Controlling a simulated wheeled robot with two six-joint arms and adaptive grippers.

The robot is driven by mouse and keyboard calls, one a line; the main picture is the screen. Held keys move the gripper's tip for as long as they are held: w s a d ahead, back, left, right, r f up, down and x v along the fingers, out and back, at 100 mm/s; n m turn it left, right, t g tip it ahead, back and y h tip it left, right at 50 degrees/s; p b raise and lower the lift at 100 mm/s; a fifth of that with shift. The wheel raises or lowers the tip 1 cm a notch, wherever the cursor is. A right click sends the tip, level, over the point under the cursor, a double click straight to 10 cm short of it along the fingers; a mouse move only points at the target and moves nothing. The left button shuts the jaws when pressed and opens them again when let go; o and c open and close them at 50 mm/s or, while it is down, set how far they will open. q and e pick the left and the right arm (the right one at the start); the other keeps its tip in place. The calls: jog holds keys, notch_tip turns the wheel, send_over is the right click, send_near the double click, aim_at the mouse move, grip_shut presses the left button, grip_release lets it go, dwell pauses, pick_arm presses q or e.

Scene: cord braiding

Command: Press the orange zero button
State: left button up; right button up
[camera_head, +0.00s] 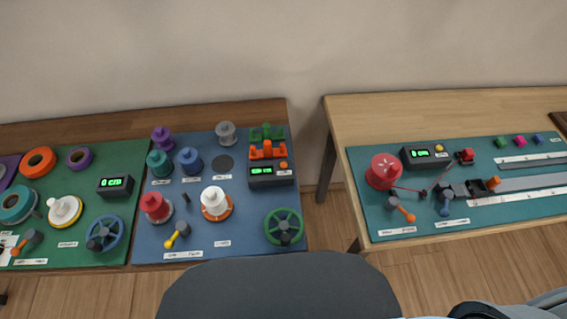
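A small orange round button (283,165) sits at the right end of a dark counter box (271,176) with a green display, at the back right of the blue mat. An amber-yellow button (439,148) sits on another dark counter box (425,158) with a green display, on the teal mat of the right table. The labels are too small to read, so I cannot tell which button is marked zero. Neither of my grippers is in view; only parts of my own body show at the bottom edge.
The blue mat (245,245) holds several spools, a green handwheel (284,226) and orange and green brackets just behind the counter. The right table's teal mat (420,222) holds a red spool (384,171) with red cord. A floor gap separates the tables.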

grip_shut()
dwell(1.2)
